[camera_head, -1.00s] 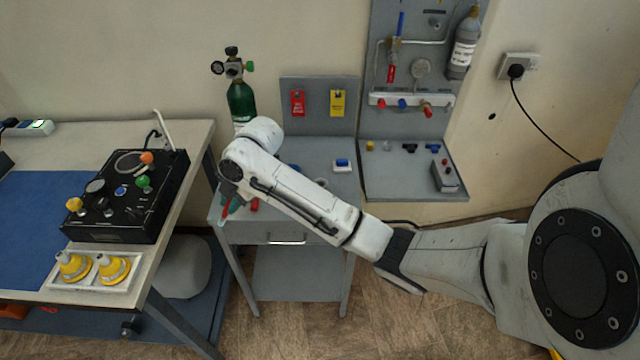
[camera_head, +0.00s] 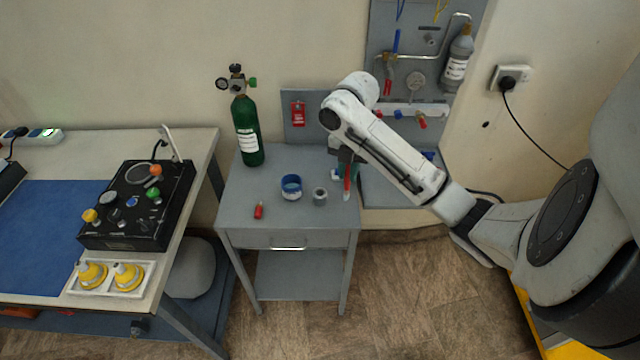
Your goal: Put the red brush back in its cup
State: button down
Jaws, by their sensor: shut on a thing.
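My gripper (camera_head: 346,160) is shut on the red brush (camera_head: 347,178), above the right side of the small grey table. The brush hangs roughly upright with its pale tip down; whether the tip touches the tabletop I cannot tell. A small grey cup (camera_head: 320,197) stands on the table just left of the brush. A wider cup-like container with a blue rim (camera_head: 292,187) stands further left. Which of the two is the brush's cup I cannot tell. The brush is outside both.
A small red item (camera_head: 258,210) lies near the table's front left. A green gas cylinder (camera_head: 248,130) stands at the back left. A blue and white object (camera_head: 336,174) is partly hidden behind my gripper. The grey tabletop (camera_head: 246,184) is clear at left.

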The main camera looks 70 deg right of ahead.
jog(key=w+d+f+b, duration=0.3)
jog(key=w+d+f, duration=0.2)
jog(key=w+f, duration=0.5)
jog(key=shift+d+f, duration=0.35)
jog(key=shift+f, duration=0.6)
jog(key=c, duration=1.1)
grip_release()
jog(key=shift+r+p, duration=0.7)
jog(key=shift+r, duration=5.35)
